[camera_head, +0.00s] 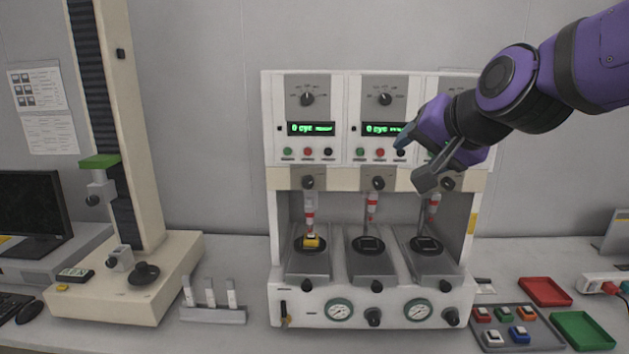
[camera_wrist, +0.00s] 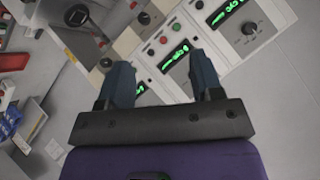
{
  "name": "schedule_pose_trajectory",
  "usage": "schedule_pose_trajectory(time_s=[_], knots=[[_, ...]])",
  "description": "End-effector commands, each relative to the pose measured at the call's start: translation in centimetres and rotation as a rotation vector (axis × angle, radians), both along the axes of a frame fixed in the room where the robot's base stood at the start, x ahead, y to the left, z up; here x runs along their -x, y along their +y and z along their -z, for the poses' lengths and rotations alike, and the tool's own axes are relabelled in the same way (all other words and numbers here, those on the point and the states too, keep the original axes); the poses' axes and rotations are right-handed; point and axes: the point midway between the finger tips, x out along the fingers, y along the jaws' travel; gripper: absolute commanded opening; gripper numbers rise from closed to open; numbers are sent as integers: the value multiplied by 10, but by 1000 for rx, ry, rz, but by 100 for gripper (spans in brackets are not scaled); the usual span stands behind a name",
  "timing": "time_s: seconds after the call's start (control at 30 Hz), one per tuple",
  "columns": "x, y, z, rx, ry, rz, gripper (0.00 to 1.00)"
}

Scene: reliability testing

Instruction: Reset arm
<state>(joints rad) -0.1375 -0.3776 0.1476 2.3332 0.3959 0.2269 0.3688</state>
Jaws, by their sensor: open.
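My gripper (camera_head: 413,160) is at the right end of the three-station tester (camera_head: 275,120), in front of its upper panel, with the purple arm coming in from the upper right. In the wrist view my gripper (camera_wrist: 162,72) has its two dark fingers spread apart with nothing between them. The tester's panel, knobs and green displays show beyond the fingers. My arm and gripper hide much of the right station's control panel in the head view. A yellow switch (camera_head: 311,241) sits on the left station. The middle and right stations show no coloured switch.
A grey tray (camera_head: 509,348) with several coloured switches lies at the lower right, beside a red tray (camera_head: 545,291) and a green tray (camera_head: 582,331). A tall column stand (camera_head: 133,120), a monitor (camera_head: 30,208) and a small rack with vials (camera_head: 212,315) are at left.

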Motion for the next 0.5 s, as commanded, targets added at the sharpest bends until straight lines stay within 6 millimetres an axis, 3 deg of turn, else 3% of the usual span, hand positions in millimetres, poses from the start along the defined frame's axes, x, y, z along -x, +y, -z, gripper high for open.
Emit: schedule_pose_trajectory(time_s=[0.1, 0.3, 0.5], knots=[[46, -38, 12, 162, 70, -62, 60], [124, -96, 39, 403, 228, -162, 60], [177, -130, 59, 533, 352, -224, 60]])
